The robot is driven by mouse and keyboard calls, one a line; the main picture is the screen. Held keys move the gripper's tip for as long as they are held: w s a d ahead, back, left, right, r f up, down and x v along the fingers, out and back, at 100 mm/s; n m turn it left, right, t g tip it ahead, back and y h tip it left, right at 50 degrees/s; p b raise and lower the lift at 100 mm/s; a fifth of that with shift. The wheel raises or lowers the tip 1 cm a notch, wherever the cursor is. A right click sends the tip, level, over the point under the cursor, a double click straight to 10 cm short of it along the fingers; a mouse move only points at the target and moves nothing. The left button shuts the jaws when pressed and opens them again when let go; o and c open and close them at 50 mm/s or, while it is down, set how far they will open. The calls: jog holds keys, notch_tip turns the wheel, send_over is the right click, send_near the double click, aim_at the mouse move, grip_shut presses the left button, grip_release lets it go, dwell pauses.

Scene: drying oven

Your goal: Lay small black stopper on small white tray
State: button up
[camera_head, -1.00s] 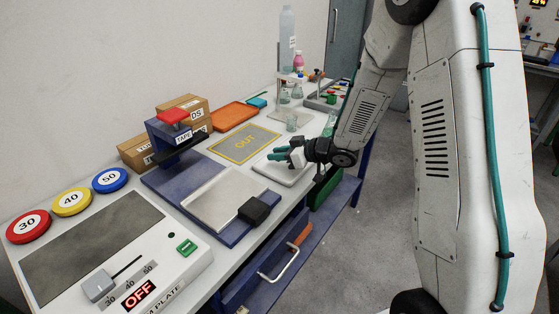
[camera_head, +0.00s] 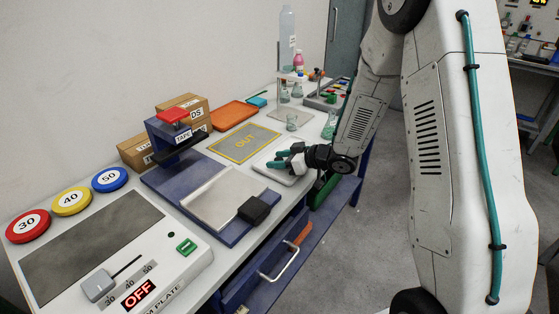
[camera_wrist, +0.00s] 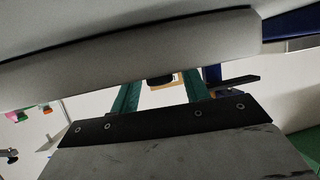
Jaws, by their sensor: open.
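The small white tray (camera_head: 270,172) lies flat on the bench below my gripper, between the OUT mat and the bench's front edge. My gripper (camera_head: 279,159) is low over the tray, its green fingers apart. In the wrist view, the open fingers (camera_wrist: 162,92) reach towards a pale, thick-edged surface that seems to be the tray (camera_wrist: 130,58). A small dark piece, seemingly the black stopper (camera_wrist: 160,81), shows between the fingers, against that edge and clear of both fingers. I cannot make out the stopper in the head view, where the gripper hides that spot.
The grey OUT mat (camera_head: 243,143) and an orange tray (camera_head: 232,116) lie behind. A blue press-like stand (camera_head: 180,143) and a metal plate (camera_head: 222,199) are to the left. Glassware (camera_head: 292,121) stands beyond the gripper. A hot plate (camera_head: 90,248) fills the near left.

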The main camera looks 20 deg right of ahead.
jog(key=v, duration=1.1)
jog(key=shift+s+d, duration=0.3)
jog(key=shift+r, duration=0.1)
jog(key=d+r+m+t+h, duration=0.1)
jog(key=d+r+m+h, duration=0.4)
jog(key=r+h, duration=0.5)
jog(key=s+d+r+m+g+h, duration=0.1)
jog(key=s+d+r+g+h, duration=0.15)
jog(key=s, duration=0.35)
jog(key=s+a+r+m+g+y, duration=0.1)
jog(key=s+a+g, duration=0.2)
jog(key=s, duration=0.9)
jog(key=s+a+r+m+g+y, duration=0.2)
jog(key=s+a, duration=0.5)
jog(key=s, duration=0.6)
jog(key=shift+a+r+g, duration=0.3)
jog(key=shift+g, duration=0.55)
